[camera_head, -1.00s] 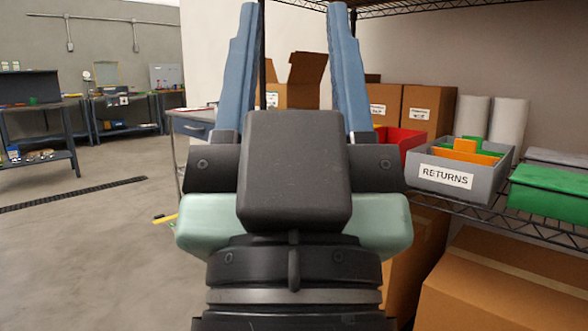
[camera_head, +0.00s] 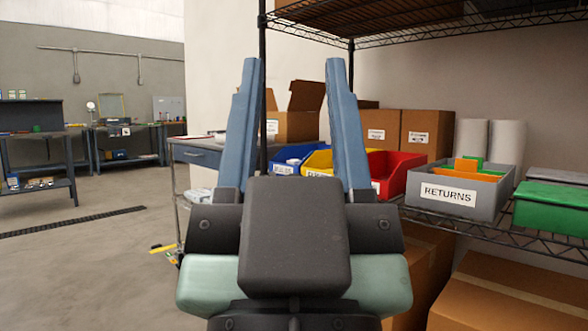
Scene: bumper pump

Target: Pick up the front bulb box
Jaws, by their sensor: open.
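My gripper (camera_head: 293,72) is open and empty, its two blue fingers pointing up in the middle of the view. Behind it is a wire shelf with bins and cardboard boxes. I cannot pick out a bulb box for certain. The grey bin marked RETURNS (camera_head: 457,190) holds green and orange items. A green box (camera_head: 552,207) stands at the right end of the shelf. Two brown labelled boxes (camera_head: 381,124) and (camera_head: 428,133) stand at the back of the shelf, and their labels are too small to read.
Blue (camera_head: 291,157), yellow (camera_head: 319,162) and red (camera_head: 402,172) bins stand on the shelf, partly behind my gripper. An open carton (camera_head: 294,124) is behind them. A large carton (camera_head: 510,295) is below the shelf. Workbenches (camera_head: 40,160) stand far left, with clear floor before them.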

